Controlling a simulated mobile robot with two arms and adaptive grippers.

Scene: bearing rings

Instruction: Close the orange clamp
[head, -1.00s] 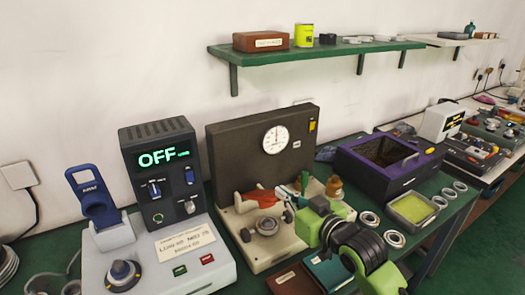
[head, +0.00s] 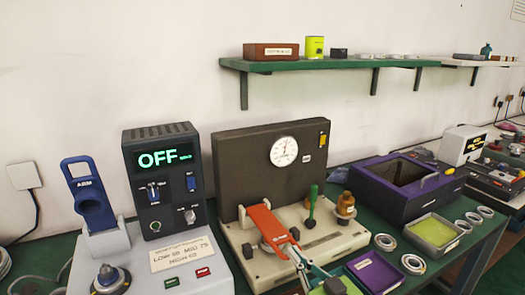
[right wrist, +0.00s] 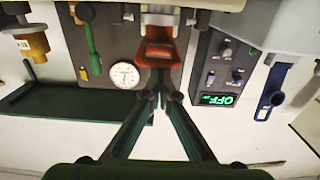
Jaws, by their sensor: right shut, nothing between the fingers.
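The orange clamp (head: 265,222) is on the beige base of the dark gauge fixture. In the head view its orange part shows as a long strip slanting down to the right. In the right wrist view the orange clamp (right wrist: 158,52) is just beyond my fingertips. My right gripper (head: 292,248) is by the lower right end of the clamp. In the right wrist view its two dark fingers come together at the tips (right wrist: 162,97), empty. Whether they touch the clamp I cannot tell. My left gripper is not in view.
The gauge fixture's dark panel (head: 240,155) stands behind the clamp. A green-handled lever (head: 311,208) and a brass part (head: 346,206) stand to its right. The grey control unit (head: 162,180), reading OFF, is left. A purple bin (head: 370,205) and bearing rings (head: 413,264) lie right.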

